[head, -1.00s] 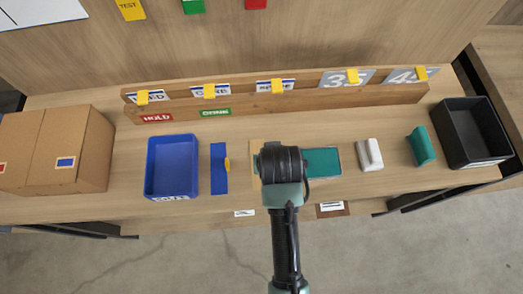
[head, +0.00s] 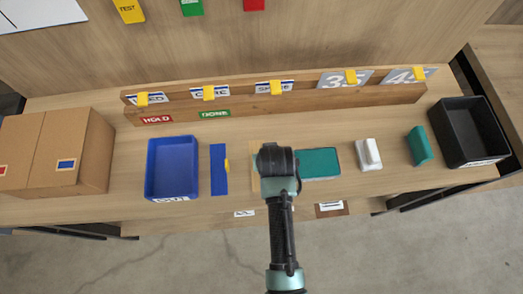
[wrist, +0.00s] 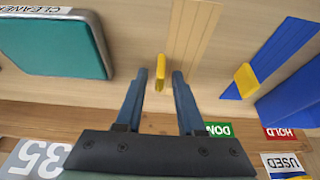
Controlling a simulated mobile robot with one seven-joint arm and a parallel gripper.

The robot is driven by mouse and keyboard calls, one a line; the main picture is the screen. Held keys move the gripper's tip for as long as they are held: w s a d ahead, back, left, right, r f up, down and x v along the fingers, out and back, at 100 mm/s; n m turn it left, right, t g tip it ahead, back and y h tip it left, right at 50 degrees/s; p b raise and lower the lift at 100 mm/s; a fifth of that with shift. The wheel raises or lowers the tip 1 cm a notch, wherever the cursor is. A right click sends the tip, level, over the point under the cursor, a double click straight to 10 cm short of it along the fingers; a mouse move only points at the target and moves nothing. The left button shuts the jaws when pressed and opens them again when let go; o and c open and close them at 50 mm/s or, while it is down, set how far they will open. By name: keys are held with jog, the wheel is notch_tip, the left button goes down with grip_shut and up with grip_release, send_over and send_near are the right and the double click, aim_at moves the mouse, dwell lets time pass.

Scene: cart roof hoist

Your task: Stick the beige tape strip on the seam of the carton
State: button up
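The beige tape strip (wrist: 192,40) lies flat on the table, with a yellow tab (wrist: 158,80) at its side. In the head view the beige strip (head: 255,150) is mostly hidden by my arm. My gripper (wrist: 160,73) is open and points down. Its two fingers stand on either side of the yellow tab, with visible gaps, so it holds nothing. The brown carton (head: 88,150) stands at the table's left end, its seam (head: 38,150) running between two top flaps. The carton is outside the wrist view.
A blue strip with a yellow tab (head: 218,175) and a blue tray (head: 172,168) lie between strip and carton. A teal pad (head: 320,162), white block (head: 368,155), teal block (head: 419,146) and black bin (head: 468,132) stand right. A wooden sign rail (head: 300,103) runs behind.

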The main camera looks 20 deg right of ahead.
grip_shut()
jog(key=shift+r, duration=0.1)
notch_tip(320, 180, up, 10)
jog(key=shift+f, duration=0.1)
dwell(0.4)
